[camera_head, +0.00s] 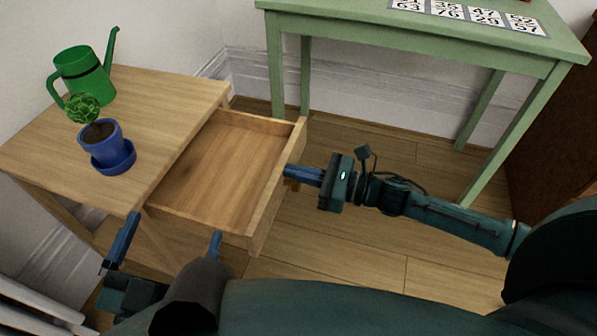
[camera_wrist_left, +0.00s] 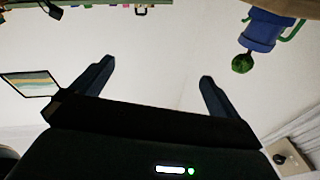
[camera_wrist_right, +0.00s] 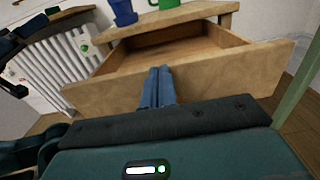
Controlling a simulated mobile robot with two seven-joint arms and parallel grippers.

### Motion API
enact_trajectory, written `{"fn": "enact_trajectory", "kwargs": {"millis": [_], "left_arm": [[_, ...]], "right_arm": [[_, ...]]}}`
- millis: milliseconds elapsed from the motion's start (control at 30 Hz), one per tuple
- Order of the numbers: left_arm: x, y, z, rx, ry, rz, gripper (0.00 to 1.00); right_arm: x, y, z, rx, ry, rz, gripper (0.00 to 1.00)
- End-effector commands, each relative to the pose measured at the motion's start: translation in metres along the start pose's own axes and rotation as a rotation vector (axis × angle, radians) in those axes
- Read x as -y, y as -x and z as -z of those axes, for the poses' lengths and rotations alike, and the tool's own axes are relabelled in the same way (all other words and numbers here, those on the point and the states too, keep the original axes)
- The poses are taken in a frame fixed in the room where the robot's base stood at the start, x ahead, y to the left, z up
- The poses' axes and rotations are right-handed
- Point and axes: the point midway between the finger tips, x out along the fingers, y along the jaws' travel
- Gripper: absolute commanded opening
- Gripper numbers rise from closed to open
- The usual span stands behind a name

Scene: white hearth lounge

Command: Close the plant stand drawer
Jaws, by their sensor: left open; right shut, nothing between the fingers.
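The wooden plant stand (camera_head: 165,95) is at the left in the head view. Its drawer (camera_head: 225,165) is pulled well out and looks empty; its front panel also shows in the right wrist view (camera_wrist_right: 220,75). My right gripper (camera_head: 288,171) is shut and empty, its fingertips at the outer face of the drawer front; I cannot tell if they touch. A small brass-coloured knob (camera_head: 292,184) shows just beside the fingers. My left gripper (camera_head: 167,244) is open and empty, in front of the stand's near side, fingers apart; it also shows in the left wrist view (camera_wrist_left: 155,75).
A blue potted plant (camera_head: 103,145) on a saucer and a green watering can (camera_head: 83,75) stand on the plant stand. A green table (camera_head: 430,35) with number cards is behind at the right. A white radiator (camera_wrist_right: 60,62) shows in the right wrist view.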

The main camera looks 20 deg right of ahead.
Motion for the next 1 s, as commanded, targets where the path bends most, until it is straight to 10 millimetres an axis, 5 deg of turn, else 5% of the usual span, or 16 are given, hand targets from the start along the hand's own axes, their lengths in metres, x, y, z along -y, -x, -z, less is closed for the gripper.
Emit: {"fn": "enact_trajectory", "kwargs": {"millis": [267,433,1000], "left_arm": [[0.0,-0.002,0.002,-0.007,-0.004,-0.002,1.0],[0.0,-0.001,-0.001,-0.007,0.002,-0.002,1.0],[-0.006,-0.003,-0.004,-0.042,0.08,-0.013,1.0]], "right_arm": [[0.0,-0.002,0.0,0.001,0.0,0.0,0.0],[0.0,-0.02,0.0,0.003,0.001,0.0,0.0],[-0.001,-0.159,0.002,0.002,0.001,-0.001,0.0]]}}
